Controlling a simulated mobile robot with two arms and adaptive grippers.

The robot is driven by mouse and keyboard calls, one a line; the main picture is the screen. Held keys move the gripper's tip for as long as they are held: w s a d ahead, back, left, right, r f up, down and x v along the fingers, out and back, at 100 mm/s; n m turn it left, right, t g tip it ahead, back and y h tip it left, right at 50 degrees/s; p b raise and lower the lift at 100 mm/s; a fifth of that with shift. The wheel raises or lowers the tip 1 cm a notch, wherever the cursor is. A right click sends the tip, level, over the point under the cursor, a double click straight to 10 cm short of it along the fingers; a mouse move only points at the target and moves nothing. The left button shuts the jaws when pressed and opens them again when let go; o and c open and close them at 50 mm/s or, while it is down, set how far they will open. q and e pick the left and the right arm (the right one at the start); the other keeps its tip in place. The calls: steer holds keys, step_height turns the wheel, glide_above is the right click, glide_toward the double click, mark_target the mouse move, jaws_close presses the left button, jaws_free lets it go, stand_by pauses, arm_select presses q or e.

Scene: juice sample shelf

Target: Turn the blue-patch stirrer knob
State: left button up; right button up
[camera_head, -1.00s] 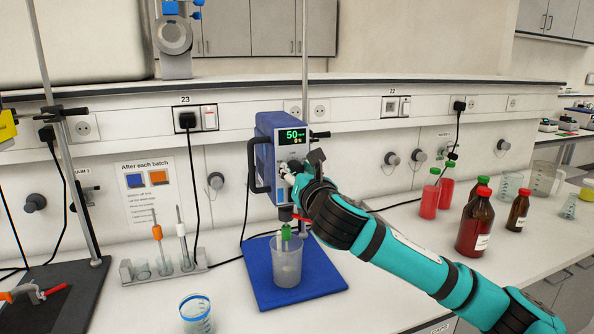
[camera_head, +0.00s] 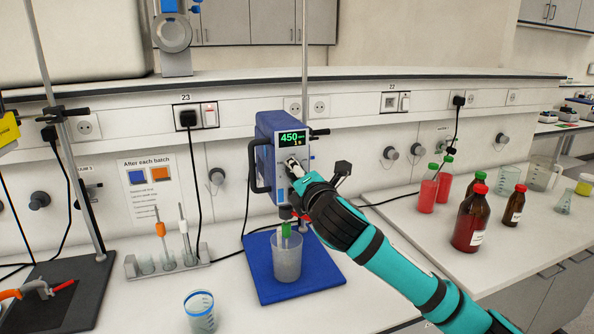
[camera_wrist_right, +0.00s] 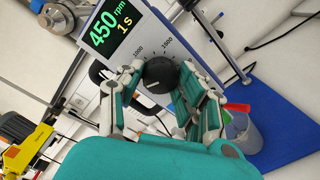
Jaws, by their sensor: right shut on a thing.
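The blue stirrer (camera_head: 264,150) stands over a blue mat (camera_head: 262,285). Its display (camera_head: 292,138) reads 450 in the head view; in the wrist view the display (camera_wrist_right: 112,27) reads 450 rpm and 1 s. The black knob (camera_wrist_right: 160,75) sits between the fingers of my right gripper (camera_wrist_right: 155,85), which is shut on it. In the head view the right gripper (camera_head: 294,168) is at the stirrer's front panel and hides the knob. A beaker (camera_head: 287,258) with a green-topped item in it stands under the stirrer. My left gripper is not in view.
A rack (camera_head: 168,262) with probes and a small beaker (camera_head: 199,312) stand left of the mat. Red bottles (camera_head: 428,190) and brown bottles (camera_head: 472,220) stand to the right. A notice (camera_head: 148,185) with blue and orange patches hangs behind the rack.

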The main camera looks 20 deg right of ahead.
steer(key=shift+m, duration=0.6)
steer(key=o, duration=1.2)
steer(key=shift+d, duration=0.1)
steer(key=shift+c, duration=0.2)
steer(key=s, duration=1.2)
steer(key=shift+r, duration=0.15)
